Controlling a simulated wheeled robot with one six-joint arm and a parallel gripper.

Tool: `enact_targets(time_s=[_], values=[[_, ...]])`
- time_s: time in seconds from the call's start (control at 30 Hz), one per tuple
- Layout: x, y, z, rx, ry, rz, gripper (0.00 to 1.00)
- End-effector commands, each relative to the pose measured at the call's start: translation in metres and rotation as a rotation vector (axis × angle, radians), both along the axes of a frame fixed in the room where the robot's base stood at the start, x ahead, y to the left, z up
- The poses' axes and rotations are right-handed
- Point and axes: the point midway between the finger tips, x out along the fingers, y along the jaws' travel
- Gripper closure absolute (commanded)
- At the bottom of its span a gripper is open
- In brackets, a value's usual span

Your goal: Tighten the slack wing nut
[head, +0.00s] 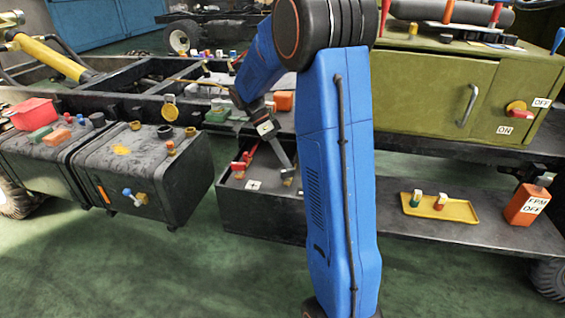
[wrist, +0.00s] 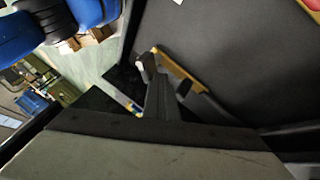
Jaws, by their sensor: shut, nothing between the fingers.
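My gripper (head: 286,166) reaches down from the blue arm over the open black box (head: 262,228), with its fingers together. In the wrist view the dark fingers (wrist: 152,70) are closed and empty, beside a yellow-edged bar (wrist: 180,70). A small brass-coloured piece (head: 289,181) shows just below the fingertips in the head view; it may be a wing nut, but it is too small to tell. I cannot tell from the picture whether the fingers touch it. No wing nut can be made out with certainty, nor whether one is slack.
A red-handled part (head: 240,165) lies in the box left of my gripper. A dark tank (head: 150,165) with caps and a blue-handled fitting (head: 132,196) stands left. The green cabinet (head: 430,95) and a yellow tray (head: 460,208) are right. The green floor (head: 150,270) in front is clear.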

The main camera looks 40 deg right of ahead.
Motion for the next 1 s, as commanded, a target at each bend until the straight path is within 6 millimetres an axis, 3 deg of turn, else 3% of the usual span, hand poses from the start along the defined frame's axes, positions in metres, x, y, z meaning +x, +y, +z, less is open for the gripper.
enact_targets(time_s=[0.1, 1.0], values=[[-0.0014, -0.0041, -0.0003, 0.0, 0.001, -0.09, 1.0], [-0.0066, -0.0103, 0.0, 0.0, 0.0, -0.078, 1.0]])
